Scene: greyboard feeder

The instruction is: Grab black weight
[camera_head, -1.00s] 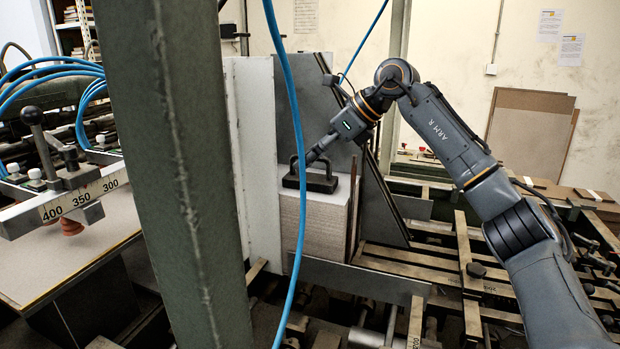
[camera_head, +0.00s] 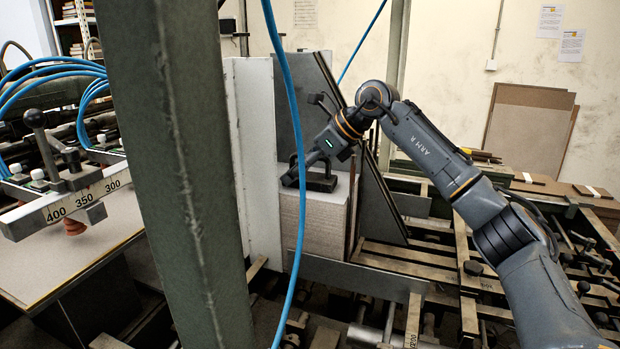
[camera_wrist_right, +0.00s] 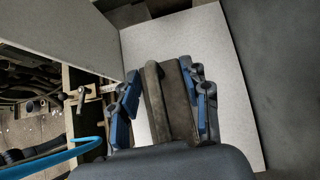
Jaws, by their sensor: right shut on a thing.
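The black weight (camera_head: 320,182) is a dark block with a raised handle. It sits on top of the stack of grey boards (camera_head: 315,222) in the middle of the head view. My right gripper (camera_head: 292,178) is at the weight, reaching it from the upper right. In the right wrist view the weight (camera_wrist_right: 180,112) lies between the blue-padded fingers of the gripper (camera_wrist_right: 164,78), one on each side, and the gripper is shut on it. Part of the weight is hidden by the gripper in the head view. My left gripper is out of view.
A white upright plate (camera_head: 255,150) and a dark slanted panel (camera_head: 376,205) flank the stack. A thick green post (camera_head: 180,180) and a blue hose (camera_head: 296,200) stand in front. Metal rails (camera_head: 420,262) run to the right.

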